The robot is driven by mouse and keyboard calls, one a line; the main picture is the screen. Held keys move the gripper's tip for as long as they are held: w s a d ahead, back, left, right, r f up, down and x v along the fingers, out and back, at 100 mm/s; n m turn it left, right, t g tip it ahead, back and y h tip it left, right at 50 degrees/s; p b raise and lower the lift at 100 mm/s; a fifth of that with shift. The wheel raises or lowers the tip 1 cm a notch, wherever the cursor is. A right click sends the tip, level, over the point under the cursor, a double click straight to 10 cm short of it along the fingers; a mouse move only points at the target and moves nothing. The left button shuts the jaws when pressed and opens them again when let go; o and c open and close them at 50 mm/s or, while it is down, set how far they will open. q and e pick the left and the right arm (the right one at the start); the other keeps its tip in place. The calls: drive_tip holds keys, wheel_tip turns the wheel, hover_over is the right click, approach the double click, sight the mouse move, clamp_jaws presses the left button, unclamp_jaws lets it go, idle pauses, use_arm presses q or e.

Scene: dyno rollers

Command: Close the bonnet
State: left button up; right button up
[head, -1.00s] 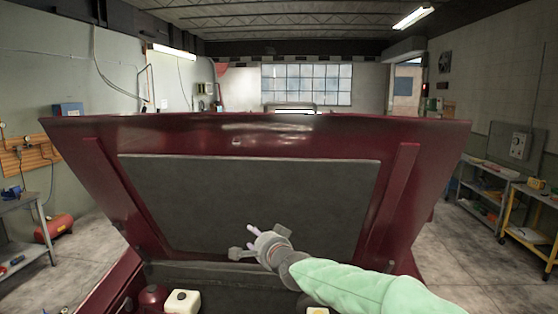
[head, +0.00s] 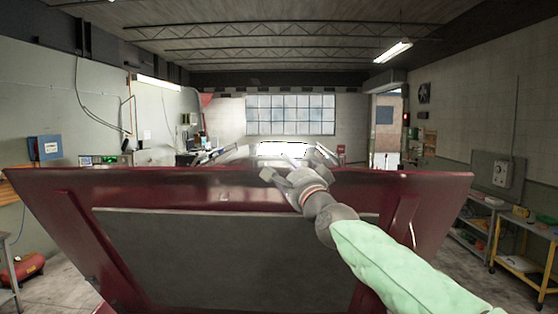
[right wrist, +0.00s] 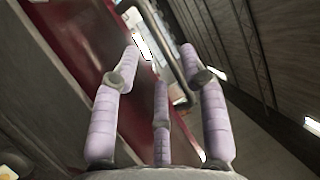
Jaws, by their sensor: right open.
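The red bonnet (head: 130,182) stands raised across the head view, its dark inner panel (head: 230,255) facing me. My right gripper (head: 280,180) is at the bonnet's upper edge, right of its middle. I cannot tell whether it touches the bonnet. In the right wrist view the bonnet's red surface (right wrist: 88,50) runs diagonally on the left, beside the fingers. The right gripper's lilac fingers (right wrist: 160,58) are spread with nothing between them. My left gripper is in no view. The engine bay is hidden in the head view.
Shelving and a yellow cart (head: 525,262) stand along the right wall. A red compressor (head: 22,268) is on the floor at the left. Beyond the bonnet are a bright-topped shape (head: 283,149) and a large window (head: 290,115).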

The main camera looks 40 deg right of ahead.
sight(279, 160)
drive_tip(key=shift+p+x, duration=0.35)
drive_tip(key=shift+x, duration=2.25)
drive_tip(key=shift+r, duration=0.1)
clamp_jaws()
